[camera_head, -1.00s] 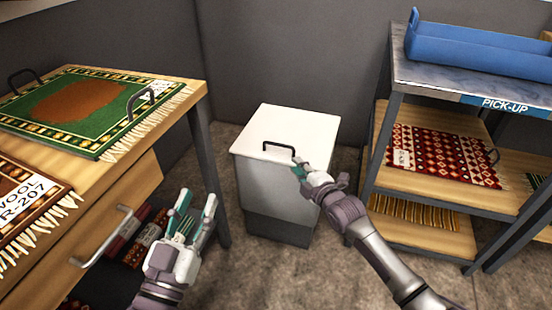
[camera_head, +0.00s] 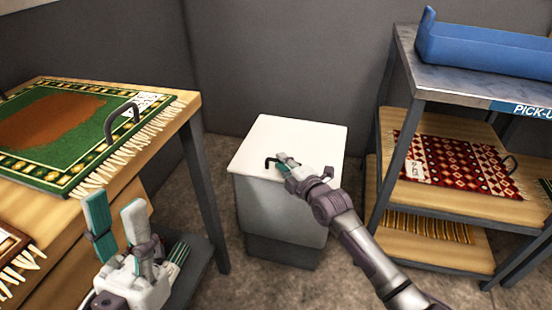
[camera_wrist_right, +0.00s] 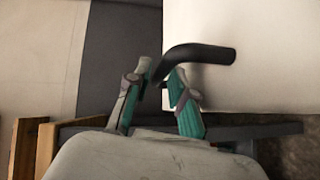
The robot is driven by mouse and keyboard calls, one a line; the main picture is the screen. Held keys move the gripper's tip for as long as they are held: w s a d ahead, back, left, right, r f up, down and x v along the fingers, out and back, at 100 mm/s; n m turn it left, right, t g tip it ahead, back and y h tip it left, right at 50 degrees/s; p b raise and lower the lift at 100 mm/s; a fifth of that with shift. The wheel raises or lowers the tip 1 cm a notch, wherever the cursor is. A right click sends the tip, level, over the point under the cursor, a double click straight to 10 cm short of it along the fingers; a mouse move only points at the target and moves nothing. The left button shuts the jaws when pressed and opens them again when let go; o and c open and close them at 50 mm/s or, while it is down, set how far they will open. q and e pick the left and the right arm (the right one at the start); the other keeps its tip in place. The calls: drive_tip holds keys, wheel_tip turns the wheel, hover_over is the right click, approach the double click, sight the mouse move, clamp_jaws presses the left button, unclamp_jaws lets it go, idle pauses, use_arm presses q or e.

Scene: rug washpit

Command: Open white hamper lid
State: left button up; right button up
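The white hamper (camera_head: 280,215) stands on the floor against the back wall, and its white lid (camera_head: 295,140) looks flat and closed. A black bar handle (camera_head: 270,161) is at the lid's front edge. My right gripper (camera_head: 282,160) is at that handle and covers its right part. In the right wrist view the black handle (camera_wrist_right: 205,52) runs in between the two teal fingertips (camera_wrist_right: 157,80); the fingers are apart, and I cannot tell whether they touch it. My left gripper (camera_head: 115,215) is open and empty, fingers up, beside the wooden table at lower left.
A wooden table (camera_head: 185,108) with a green rug (camera_head: 110,118) stands at the left. A shelf unit (camera_head: 440,190) at the right holds a red patterned rug (camera_head: 450,165) and a blue tray (camera_head: 480,45). Some floor shows around the hamper.

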drive_tip(key=shift+x, duration=0.75)
clamp_jaws()
